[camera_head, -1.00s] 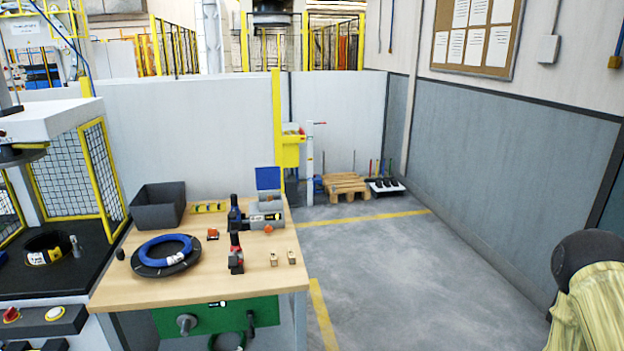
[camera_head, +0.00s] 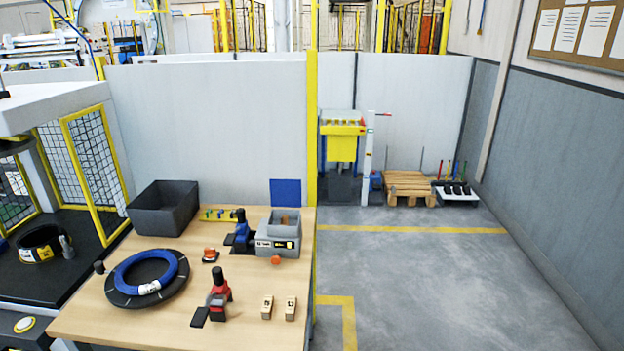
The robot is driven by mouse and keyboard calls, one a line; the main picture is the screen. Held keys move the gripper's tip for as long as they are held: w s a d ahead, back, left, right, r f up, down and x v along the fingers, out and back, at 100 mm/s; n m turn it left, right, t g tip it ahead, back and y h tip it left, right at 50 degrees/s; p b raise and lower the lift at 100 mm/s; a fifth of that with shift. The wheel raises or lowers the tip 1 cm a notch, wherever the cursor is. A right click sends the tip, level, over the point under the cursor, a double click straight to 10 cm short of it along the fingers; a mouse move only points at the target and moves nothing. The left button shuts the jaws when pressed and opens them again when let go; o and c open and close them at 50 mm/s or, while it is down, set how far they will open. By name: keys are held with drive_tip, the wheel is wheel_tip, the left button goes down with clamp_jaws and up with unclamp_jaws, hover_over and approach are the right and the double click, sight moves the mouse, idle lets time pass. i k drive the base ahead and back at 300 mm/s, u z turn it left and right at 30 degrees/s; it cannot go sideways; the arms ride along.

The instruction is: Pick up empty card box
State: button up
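I cannot tell for sure which thing is the card box. A small grey open-topped box (camera_head: 286,222) sits on a grey device (camera_head: 277,245) at the right back of the wooden workbench (camera_head: 150,318); a little brown shows inside it. A larger dark grey open bin (camera_head: 163,213) stands at the bench's back left, its floor mostly hidden. My gripper is not in view.
Clear floor (camera_head: 430,275) is to the right; a wooden pallet (camera_head: 408,187) lies behind.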

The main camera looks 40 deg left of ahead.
sight(285, 220)
drive_tip(key=i, duration=5.25)
drive_tip(key=u, duration=4.55)
